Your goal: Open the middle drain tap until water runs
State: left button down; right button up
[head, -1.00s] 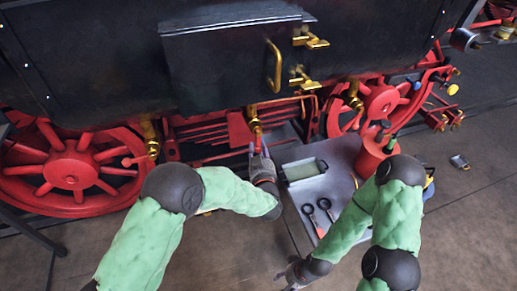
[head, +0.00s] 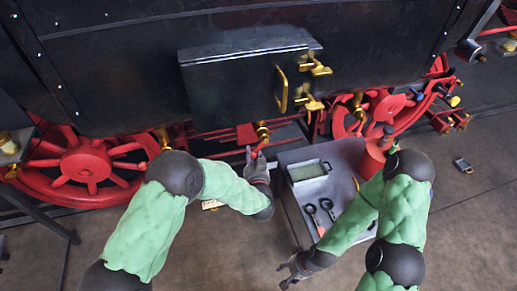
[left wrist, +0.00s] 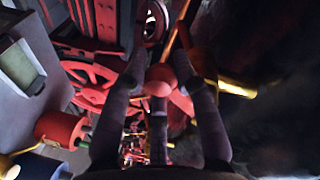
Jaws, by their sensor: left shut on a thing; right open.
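The middle drain tap (head: 262,131) is brass with a red handle, below the dark tank between the red wheels. My left gripper (head: 257,158) is at its lower end, shut on the red handle. In the left wrist view the handle's rounded red end (left wrist: 160,76) sits between the fingers, partly hidden by them. The handle's exact angle is hard to tell. I see no water running from the tap. My right gripper (head: 289,268) is open and empty, low in front of the grey table.
The grey table (head: 290,158) holds a shallow tray (head: 309,172), black-ringed tools (head: 326,205) and a red container (head: 372,160). Other brass taps hang to the left (head: 165,138) and right (head: 358,103). A small metal object (head: 463,165) lies on open floor at right.

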pick_arm(q)
jog(key=a+r+m+g+y+p, duration=0.1)
jog(key=a+r+m+y+p, duration=0.1)
jog(key=r+m+p, duration=0.4)
jog(key=shift+s+a+r+m+p, duration=0.45)
jog(key=shift+m+p, duration=0.85)
jog(key=shift+p, duration=1.3)
jog(key=shift+w+a, duration=0.1)
jog(key=shift+w, duration=0.05)
jog(key=c, duration=1)
grip_release()
jog(key=shift+f, duration=0.15)
jog(key=v, duration=1.2)
jog(key=shift+d, duration=0.2)
